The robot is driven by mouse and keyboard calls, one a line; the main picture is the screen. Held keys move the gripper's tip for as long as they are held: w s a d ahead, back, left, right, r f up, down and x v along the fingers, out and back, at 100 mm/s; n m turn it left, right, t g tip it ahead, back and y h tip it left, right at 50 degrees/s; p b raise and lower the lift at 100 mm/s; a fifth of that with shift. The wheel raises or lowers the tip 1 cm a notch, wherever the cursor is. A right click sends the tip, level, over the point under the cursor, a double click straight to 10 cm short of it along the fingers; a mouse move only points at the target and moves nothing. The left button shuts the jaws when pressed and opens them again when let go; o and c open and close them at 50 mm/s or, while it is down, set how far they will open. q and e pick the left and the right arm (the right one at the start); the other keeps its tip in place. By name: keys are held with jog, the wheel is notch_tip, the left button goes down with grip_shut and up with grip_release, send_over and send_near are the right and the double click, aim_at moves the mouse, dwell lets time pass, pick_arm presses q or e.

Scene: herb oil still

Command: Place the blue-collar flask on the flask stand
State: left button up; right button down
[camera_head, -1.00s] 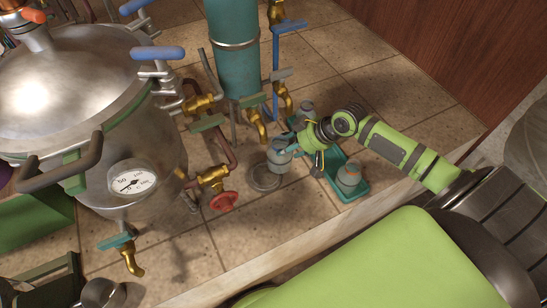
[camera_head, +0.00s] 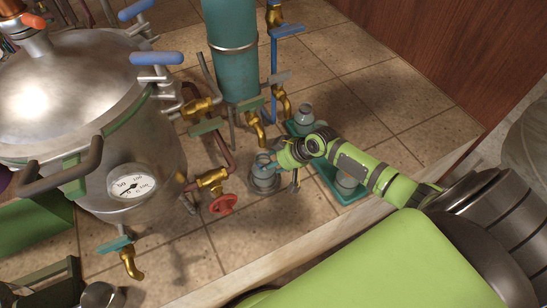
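The blue-collar flask (camera_head: 263,178), a small grey vessel with a bluish neck, is upright over the round grey flask stand (camera_head: 263,192). The stand's rim shows around the flask's foot. I cannot tell whether the flask rests on it or is just above it. My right gripper (camera_head: 272,163) comes in from the right and appears shut on the flask's neck. Its fingertips are small and partly hidden. My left gripper is not in view.
A teal tray (camera_head: 343,197) with other flasks lies to the right, partly under my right arm. Brass taps (camera_head: 256,135) and a red valve wheel (camera_head: 223,204) are close by the stand. A large steel still (camera_head: 70,110) fills the left. Tiles in front are clear.

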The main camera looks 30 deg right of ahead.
jog(key=shift+c, duration=2.3)
grip_release()
jog(key=p+v, duration=0.1)
jog(key=v, duration=1.1)
